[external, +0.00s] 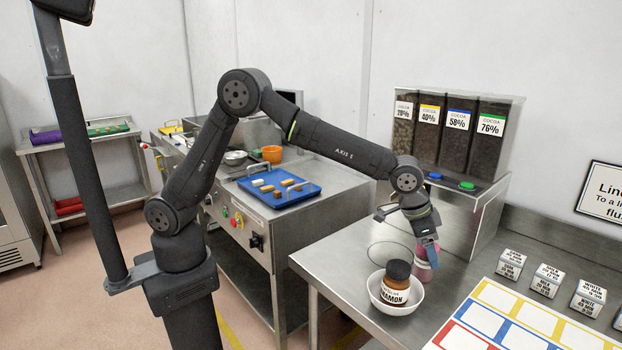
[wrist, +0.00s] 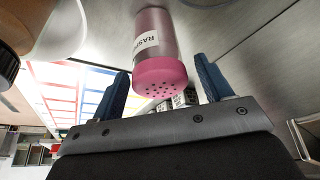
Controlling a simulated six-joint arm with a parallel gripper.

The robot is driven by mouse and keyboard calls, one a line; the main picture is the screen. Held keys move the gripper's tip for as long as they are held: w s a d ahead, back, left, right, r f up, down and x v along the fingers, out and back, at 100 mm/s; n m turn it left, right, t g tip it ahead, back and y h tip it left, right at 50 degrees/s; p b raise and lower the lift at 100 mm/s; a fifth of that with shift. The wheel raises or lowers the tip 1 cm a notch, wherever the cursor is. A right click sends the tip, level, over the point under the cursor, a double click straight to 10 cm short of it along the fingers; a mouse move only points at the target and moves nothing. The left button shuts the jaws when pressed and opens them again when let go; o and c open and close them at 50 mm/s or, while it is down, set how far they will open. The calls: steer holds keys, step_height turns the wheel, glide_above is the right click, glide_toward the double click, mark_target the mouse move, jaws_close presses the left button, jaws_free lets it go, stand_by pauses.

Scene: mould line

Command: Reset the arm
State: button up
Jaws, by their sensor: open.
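My arm reaches over the steel bench in the external view, bent down at the wrist. My gripper (external: 430,250) is low over the bench, at a pink shaker (external: 424,265) just behind the white bowl. In the wrist view my gripper (wrist: 168,90) shows two blue fingers spread apart. The pink shaker (wrist: 160,60), with a holed pink cap and a label starting "RASP", shows between and beyond them. A gap shows on each side, and the fingers do not appear to touch it.
A white bowl (external: 381,302) holding a brown jar (external: 396,283) stands close by the shaker. Cocoa dispensers (external: 450,130) stand behind. Labelled blocks (external: 548,280) and a coloured grid mat (external: 510,318) lie to the right. A blue tray (external: 280,199) with small pieces is on the left machine.

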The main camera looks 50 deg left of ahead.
step_height(320, 180, down, 3)
steer(key=shift+r, duration=0.1)
steer(key=v, duration=1.2)
steer(key=x, duration=1.2)
step_height(320, 180, up, 10)
steer(key=shift+r, duration=0.2)
steer(key=s+a+m, duration=0.1)
steer(key=s+a, duration=0.4)
steer(key=a, duration=0.3)
steer(key=s+a+m, duration=0.1)
steer(key=s+a, duration=0.4)
steer(key=a, duration=0.4)
steer(key=shift+h, duration=0.4)
steer(key=shift+w+a+f, duration=0.85)
steer(key=shift+w+f, duration=0.5)
steer(key=shift+w, duration=0.3)
steer(key=shift+w+a+f, duration=0.8)
steer(key=shift+w+f, duration=0.5)
steer(key=shift+w, duration=0.4)
steer(key=shift+w+a+f, duration=0.85)
steer(key=shift+w+f, duration=0.5)
steer(key=shift+w, duration=0.3)
